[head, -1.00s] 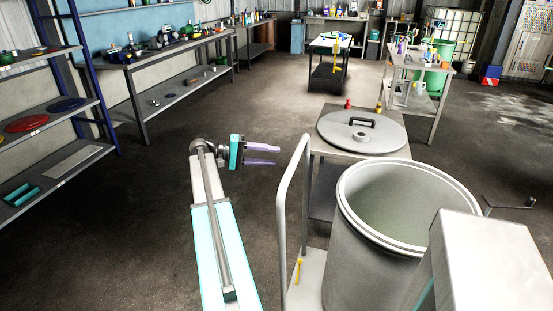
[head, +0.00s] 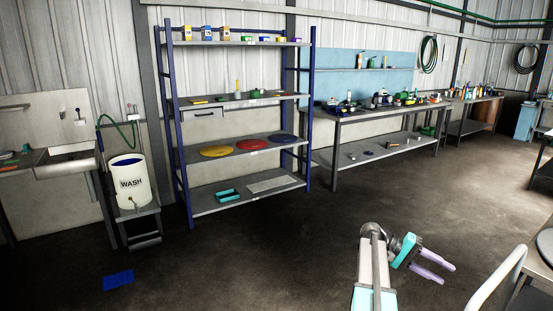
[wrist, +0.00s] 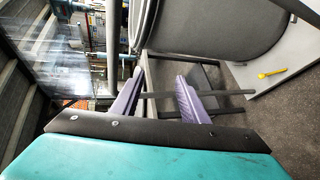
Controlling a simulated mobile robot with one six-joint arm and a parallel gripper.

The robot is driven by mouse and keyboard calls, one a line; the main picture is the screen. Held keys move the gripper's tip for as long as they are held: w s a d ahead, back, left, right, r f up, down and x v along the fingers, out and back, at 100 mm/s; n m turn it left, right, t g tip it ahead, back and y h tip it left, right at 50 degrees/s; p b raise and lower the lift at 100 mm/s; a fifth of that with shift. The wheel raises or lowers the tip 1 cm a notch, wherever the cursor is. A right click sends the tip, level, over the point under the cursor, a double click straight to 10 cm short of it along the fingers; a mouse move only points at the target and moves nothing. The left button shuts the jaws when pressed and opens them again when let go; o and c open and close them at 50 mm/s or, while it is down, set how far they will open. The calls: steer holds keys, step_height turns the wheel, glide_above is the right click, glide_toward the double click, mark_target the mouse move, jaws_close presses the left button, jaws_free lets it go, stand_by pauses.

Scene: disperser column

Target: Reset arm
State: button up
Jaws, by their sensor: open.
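My gripper (head: 434,267) is at the lower right of the head view, stretched out over open floor and pointing right. Its two purple fingers are apart with nothing between them. In the wrist view the open fingers (wrist: 158,98) point towards a grey drum (wrist: 215,22) and the legs of a stand. They touch nothing that I can see. My arm shows as a pale and turquoise link below the gripper in the head view.
A blue-framed shelf rack (head: 309,120) stands ahead, with a long workbench (head: 338,150) right of it. A white WASH bucket (head: 130,183) and a sink (head: 68,162) are at left. A blue mat (head: 118,280) lies on the floor. A pale rail (head: 497,282) is close right of my gripper. The middle floor is clear.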

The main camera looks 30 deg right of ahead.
steer(key=w+a+f+n+t+y, duration=0.1)
steer(key=w+a+f+n+t, duration=0.3)
steer(key=a+f, duration=1.05)
steer(key=w+a+f+n+t+y, duration=0.1)
steer(key=w+a+f+n+t, duration=0.35)
steer(key=a+f, duration=1)
steer(key=s+a+f+n+y, duration=0.1)
steer(key=s+a+f, duration=0.3)
steer(key=a, duration=0.7)
steer(key=s+a+f+g+y, duration=0.1)
steer(key=s+a+f+y, duration=0.2)
steer(key=a, duration=0.9)
steer(key=s+a+f+n+y, duration=0.1)
steer(key=s+a+f, duration=0.5)
steer(key=a+f, duration=0.3)
steer(key=a, duration=0.3)
steer(key=shift+s+a+n+g+y, duration=0.2)
steer(key=shift+n+g+y, duration=0.15)
steer(key=shift+y, duration=0.05)
steer(key=shift+c, duration=1.1)
steer(key=shift+d, duration=0.1)
